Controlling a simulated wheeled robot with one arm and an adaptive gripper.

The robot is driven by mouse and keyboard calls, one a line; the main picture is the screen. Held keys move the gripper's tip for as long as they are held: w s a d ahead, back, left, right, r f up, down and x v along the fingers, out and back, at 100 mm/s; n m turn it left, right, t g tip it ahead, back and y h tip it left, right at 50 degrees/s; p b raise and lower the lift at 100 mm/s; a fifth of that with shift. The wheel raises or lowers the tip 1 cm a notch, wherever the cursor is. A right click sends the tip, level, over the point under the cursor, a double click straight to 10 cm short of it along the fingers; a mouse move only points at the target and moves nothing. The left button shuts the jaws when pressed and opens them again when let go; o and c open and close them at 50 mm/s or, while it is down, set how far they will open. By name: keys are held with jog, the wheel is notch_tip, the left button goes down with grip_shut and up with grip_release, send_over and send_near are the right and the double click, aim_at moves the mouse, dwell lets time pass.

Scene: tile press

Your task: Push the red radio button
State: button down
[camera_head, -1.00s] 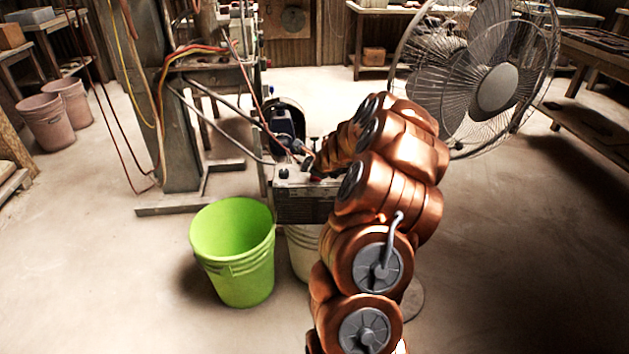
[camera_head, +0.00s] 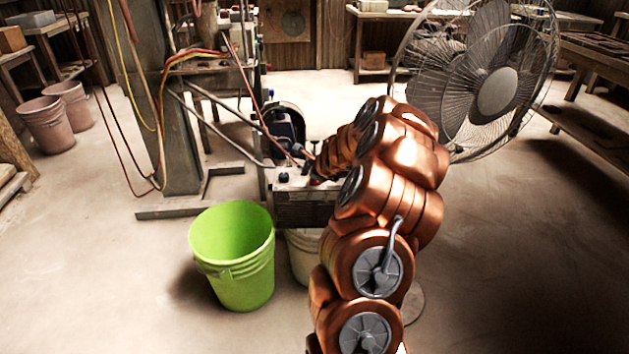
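The radio looks like a grey, worn box (camera_head: 300,208) just left of my copper-coloured arm, with small knobs or buttons on its top. A small red spot (camera_head: 316,182), which looks like the red button, shows on its top near the right end. My gripper (camera_head: 311,167) is small and dark in this view, at the end of the arm, right above the top of the box and close to the red spot. My arm hides the right end of the box. I cannot tell whether the fingers touch the button or are open or shut.
A green bucket (camera_head: 233,285) stands left of my arm, with a pale bucket (camera_head: 303,262) under the box. A large fan (camera_head: 480,85) stands at the right. A metal press column (camera_head: 172,120) with hoses is behind at left. Open floor lies at the front left.

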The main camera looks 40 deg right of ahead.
aim_at(315, 181)
jog(key=shift+f, duration=0.45)
jog(key=shift+r, duration=0.15)
dwell(0.5)
jog(key=shift+r+p, duration=0.3)
jog(key=shift+p, duration=0.15)
notch_tip(315, 181, up, 6)
jog(key=p, duration=0.7)
dwell(0.6)
